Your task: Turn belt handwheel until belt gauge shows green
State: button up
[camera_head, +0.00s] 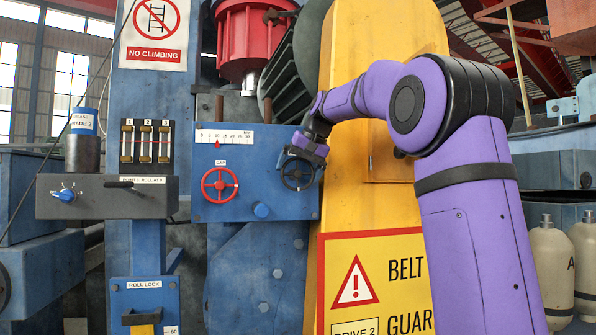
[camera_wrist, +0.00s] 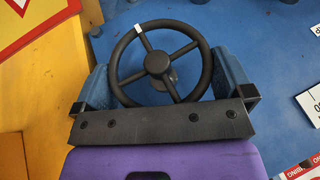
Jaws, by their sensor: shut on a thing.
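A black handwheel (camera_head: 297,174) stands on the right end of the blue panel, beside the yellow belt guard. In the wrist view the handwheel (camera_wrist: 158,64) has several spokes, a round hub and a white mark on its rim at the upper left. My gripper (camera_head: 305,156) is shut on this wheel. In the wrist view its two blue fingers (camera_wrist: 230,76) sit on opposite sides of the rim. I read no belt label on the wheel. I cannot make out a belt gauge or any green; the arm covers part of that area.
A red handwheel (camera_head: 219,185) labelled GAP sits left on the same panel, under a white scale (camera_head: 225,137) with a red pointer. The yellow belt guard (camera_head: 345,215) stands close on the right.

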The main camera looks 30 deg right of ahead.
jog(key=y, duration=0.1)
jog(key=t+y, duration=0.1)
jog(key=y, duration=0.1)
jog(key=shift+s+d+f+m, duration=0.1)
jog(key=shift+d+m, duration=0.15)
jog(key=shift+m, duration=0.15)
jog(key=shift+d+f+m+t+y, duration=0.15)
jog(key=shift+m+t+y, duration=0.25)
jog(key=shift+t+y, duration=0.85)
jog(key=shift+g+y, duration=0.25)
jog(key=shift+y, duration=0.2)
jog(key=o, duration=0.5)
